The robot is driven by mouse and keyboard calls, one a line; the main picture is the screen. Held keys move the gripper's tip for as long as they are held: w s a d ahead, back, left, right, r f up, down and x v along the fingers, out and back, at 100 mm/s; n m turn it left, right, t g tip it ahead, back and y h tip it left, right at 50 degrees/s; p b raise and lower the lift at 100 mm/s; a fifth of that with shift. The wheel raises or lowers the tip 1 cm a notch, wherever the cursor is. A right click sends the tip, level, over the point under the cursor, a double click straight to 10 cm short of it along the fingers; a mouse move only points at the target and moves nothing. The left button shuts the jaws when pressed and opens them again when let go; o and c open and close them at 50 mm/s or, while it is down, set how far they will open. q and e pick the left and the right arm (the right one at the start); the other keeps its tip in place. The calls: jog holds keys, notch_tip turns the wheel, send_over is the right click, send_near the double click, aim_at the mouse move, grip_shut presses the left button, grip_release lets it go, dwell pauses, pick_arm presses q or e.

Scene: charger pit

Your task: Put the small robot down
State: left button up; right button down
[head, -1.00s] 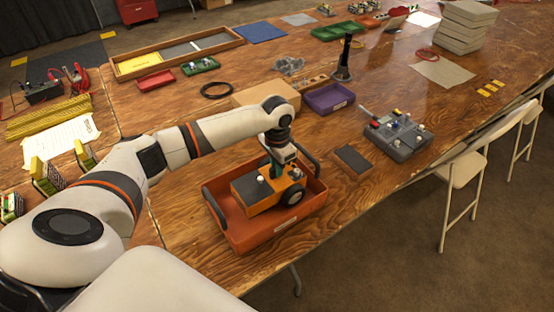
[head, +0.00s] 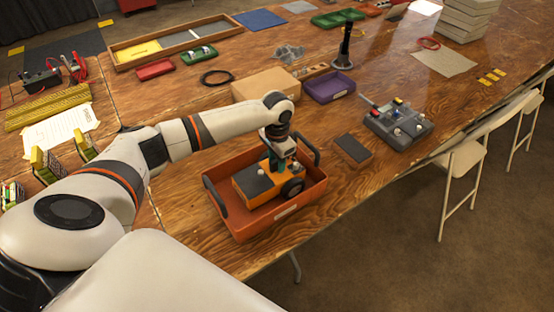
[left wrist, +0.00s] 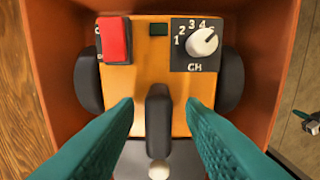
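The small robot (head: 262,187) is orange with a dark top panel and dark wheels. It sits level inside the orange-red tray (head: 250,228) in the head view. My left gripper (head: 276,166) is over it. In the left wrist view its teal fingers (left wrist: 160,108) stand apart on either side of the small robot's dark upright handle (left wrist: 159,105), with gaps on both sides. The robot's red switch (left wrist: 116,40) and white CH knob (left wrist: 202,41) face the camera. A small teal and dark piece at the right edge may be my right gripper (left wrist: 308,121); its fingers are unclear.
A cardboard box (head: 262,84) stands behind the tray, with a purple bin (head: 328,87) beyond. A dark flat pad (head: 353,148) and a grey control box (head: 398,126) lie to the right. The table's front edge is close to the tray.

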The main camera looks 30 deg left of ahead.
pick_arm(q)
notch_tip(320, 180, up, 12)
jog(key=shift+b, duration=0.3)
dwell(0.6)
